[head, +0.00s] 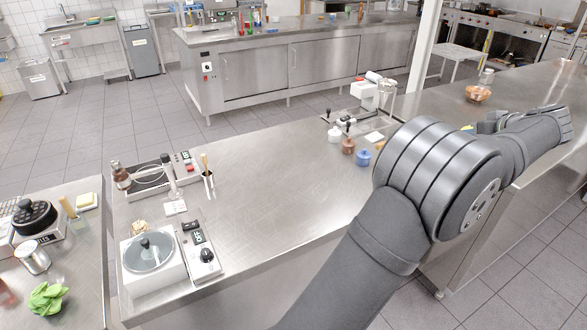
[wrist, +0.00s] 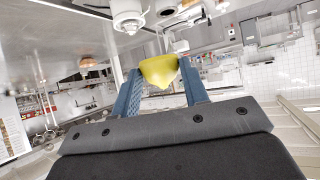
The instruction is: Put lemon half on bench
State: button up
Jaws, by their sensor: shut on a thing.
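A yellow lemon half (wrist: 159,71) sits between the two blue fingers of my gripper (wrist: 158,75) in the wrist view. The fingers press on its left and right sides, and it is held clear of any surface. In the head view my arm reaches to the right, and the gripper (head: 484,127) shows only in small part behind it, over the right steel counter (head: 540,85). A small yellow patch of the lemon half (head: 467,129) shows there. The steel bench (head: 270,175) in the middle has a wide bare top.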

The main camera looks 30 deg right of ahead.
notch_tip(320, 180, down, 13)
jog(key=w+f, duration=0.2)
jog(key=w, duration=0.2)
jog(key=w+f, duration=0.2)
jog(key=w, duration=0.2)
jog(key=w+d+f, duration=0.1)
jog(key=w+f, duration=0.2)
jog(key=w, duration=0.1)
jog(key=shift+f, duration=2.05)
jog(key=shift+f, duration=0.15)
jog(key=o, duration=0.8)
